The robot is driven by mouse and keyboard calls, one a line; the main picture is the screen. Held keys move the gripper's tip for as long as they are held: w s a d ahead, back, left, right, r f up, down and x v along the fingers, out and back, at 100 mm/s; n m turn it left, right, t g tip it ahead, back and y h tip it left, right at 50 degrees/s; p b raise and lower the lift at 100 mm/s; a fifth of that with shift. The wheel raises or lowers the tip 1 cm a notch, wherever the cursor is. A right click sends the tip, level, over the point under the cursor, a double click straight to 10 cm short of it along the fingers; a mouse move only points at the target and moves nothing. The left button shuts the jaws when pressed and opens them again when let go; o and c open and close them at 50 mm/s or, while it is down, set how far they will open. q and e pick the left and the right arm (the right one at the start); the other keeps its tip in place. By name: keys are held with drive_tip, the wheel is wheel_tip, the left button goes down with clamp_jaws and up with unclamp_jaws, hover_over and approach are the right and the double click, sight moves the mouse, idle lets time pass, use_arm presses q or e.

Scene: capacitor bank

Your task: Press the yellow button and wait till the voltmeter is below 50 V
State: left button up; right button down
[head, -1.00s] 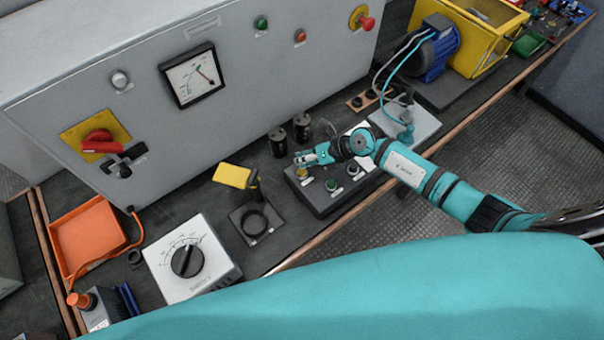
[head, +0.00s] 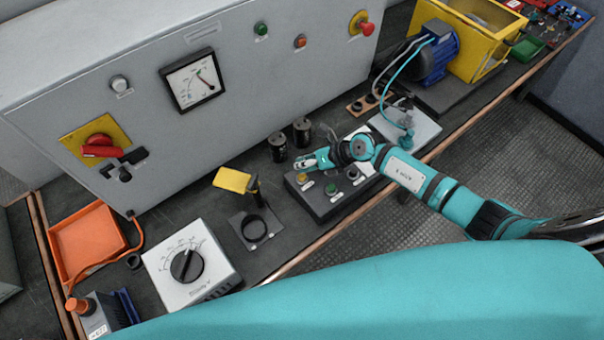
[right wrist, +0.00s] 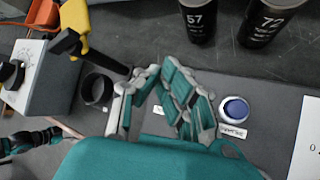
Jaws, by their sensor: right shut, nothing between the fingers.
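The black button box (head: 330,200) holds a yellow button (head: 302,178), a green button (head: 331,187) and a third, dark button (head: 352,173). My right gripper (head: 308,164) is shut and empty, with its fingertips close above the yellow button. I cannot tell whether they touch it. In the right wrist view my shut fingers (right wrist: 165,100) hide the yellow button, and a blue button (right wrist: 236,109) shows beside them. The voltmeter (head: 194,77) is on the grey cabinet; its needle points to the lower right, and its numbers are too small to read. My left gripper does not show in the head view.
Two black cylinders (head: 278,147) stand behind the box. A yellow-handled tool (head: 233,180) and a black ring (head: 253,228) are left of it. A white dial unit (head: 190,262) and an orange tray (head: 88,243) are farther left. A blue motor (head: 436,55) is at right.

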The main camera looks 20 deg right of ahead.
idle(0.4)
drive_tip(key=shift+f, duration=0.45)
drive_tip(key=shift+f+b, duration=1)
drive_tip(key=shift+b, duration=0.05)
idle(0.8)
drive_tip(key=shift+r, duration=0.1)
drive_tip(key=shift+r+p, duration=1.35)
drive_tip(key=shift+p, duration=0.05)
wheel_tip(320, 180, up, 5)
drive_tip(key=p, duration=0.5)
drive_tip(key=shift+r, duration=0.1)
